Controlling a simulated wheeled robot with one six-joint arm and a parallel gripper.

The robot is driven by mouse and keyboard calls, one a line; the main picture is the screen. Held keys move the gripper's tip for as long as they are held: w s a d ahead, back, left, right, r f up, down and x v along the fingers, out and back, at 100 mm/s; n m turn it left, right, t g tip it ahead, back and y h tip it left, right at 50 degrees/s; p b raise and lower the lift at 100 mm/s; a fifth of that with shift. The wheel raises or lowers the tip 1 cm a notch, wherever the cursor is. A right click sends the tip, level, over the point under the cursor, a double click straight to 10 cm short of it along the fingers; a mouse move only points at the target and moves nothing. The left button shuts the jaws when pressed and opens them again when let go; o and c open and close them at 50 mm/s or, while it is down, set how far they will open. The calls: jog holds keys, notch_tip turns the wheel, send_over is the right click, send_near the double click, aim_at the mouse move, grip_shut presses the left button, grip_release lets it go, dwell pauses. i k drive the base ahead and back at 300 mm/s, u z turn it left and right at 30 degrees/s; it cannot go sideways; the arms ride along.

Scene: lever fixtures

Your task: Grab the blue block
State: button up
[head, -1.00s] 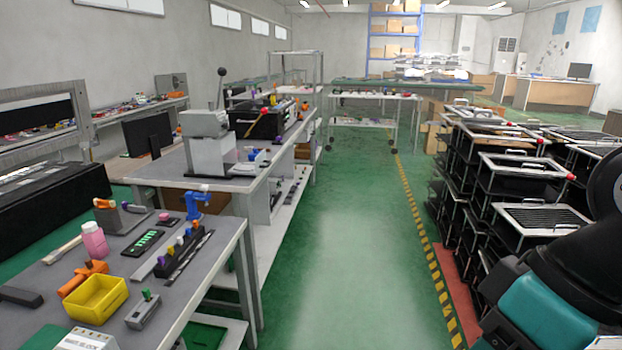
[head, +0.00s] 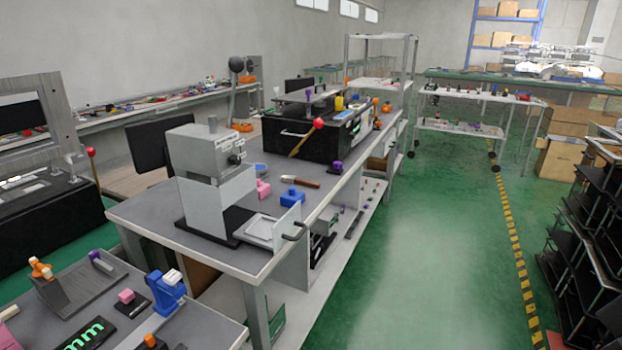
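A small blue block (head: 292,196) sits on the grey top of the middle workbench (head: 160,215), near its right edge. It stands right of a pink block (head: 263,189) and beside a brown-handled tool (head: 300,180). A taller blue and white piece (head: 166,290) stands on the near table at lower left. My gripper is not in view.
A grey press-like machine (head: 210,180) and a door-like panel with a black handle (head: 290,235) stand near the block. A black box with a red-knobbed lever (head: 318,124) is behind it. Green floor (head: 400,270) is open to the right; black racks (head: 590,230) line the far right.

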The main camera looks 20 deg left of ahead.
aim_at(286, 200)
jog(key=i, duration=1.1)
jog(key=u, duration=1.75)
jog(key=i, duration=0.5)
jog(key=z, duration=0.05)
